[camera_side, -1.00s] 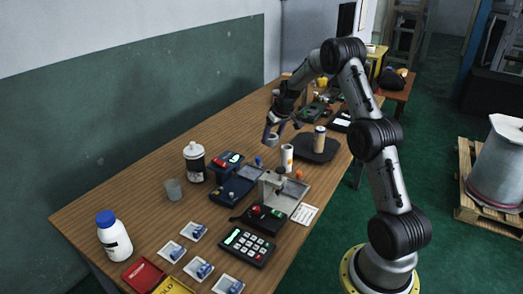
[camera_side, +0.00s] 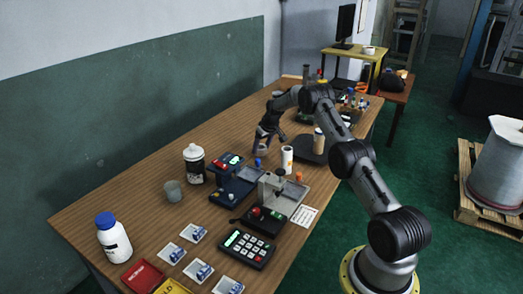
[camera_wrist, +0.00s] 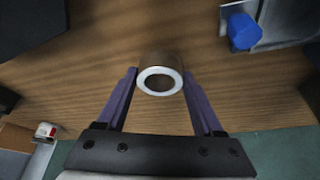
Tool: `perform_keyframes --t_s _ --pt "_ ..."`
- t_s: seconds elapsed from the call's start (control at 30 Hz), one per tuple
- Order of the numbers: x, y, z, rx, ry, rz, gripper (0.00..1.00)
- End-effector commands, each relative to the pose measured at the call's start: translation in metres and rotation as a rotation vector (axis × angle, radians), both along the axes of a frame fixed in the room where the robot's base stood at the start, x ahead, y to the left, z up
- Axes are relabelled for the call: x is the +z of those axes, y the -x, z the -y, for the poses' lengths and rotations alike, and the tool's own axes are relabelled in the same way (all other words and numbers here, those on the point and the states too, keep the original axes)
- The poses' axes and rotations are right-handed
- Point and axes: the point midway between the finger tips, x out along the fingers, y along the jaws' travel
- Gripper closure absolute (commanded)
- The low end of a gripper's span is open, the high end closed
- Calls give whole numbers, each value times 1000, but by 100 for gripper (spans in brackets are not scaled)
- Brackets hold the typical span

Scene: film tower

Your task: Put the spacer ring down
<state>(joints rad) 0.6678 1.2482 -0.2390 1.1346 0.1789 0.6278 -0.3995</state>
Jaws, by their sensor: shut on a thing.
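The spacer ring (camera_wrist: 160,63) is a short hollow cylinder with a tan side and a white end face around a dark hole. In the wrist view it sits between the two purple fingertips of my gripper (camera_wrist: 160,76), which is shut on it. In the side view my gripper (camera_side: 264,142) points down, with the ring (camera_side: 262,150) small and pale at its tips, close to the wooden table (camera_side: 150,190). I cannot tell whether the ring touches the table.
A white roll (camera_side: 287,158) stands right of the ring. A dark blue device (camera_side: 238,184) and blue knob (camera_side: 257,162) are nearby in front. Bare wood lies left of the ring.

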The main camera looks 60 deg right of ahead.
Motion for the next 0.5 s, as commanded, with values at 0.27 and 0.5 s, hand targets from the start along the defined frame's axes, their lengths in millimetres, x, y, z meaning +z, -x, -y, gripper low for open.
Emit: perform_keyframes --t_s 0.27,0.5 --pt "-14 0 0 1 3 3 92" --pt "-16 0 0 1 2 2 92"
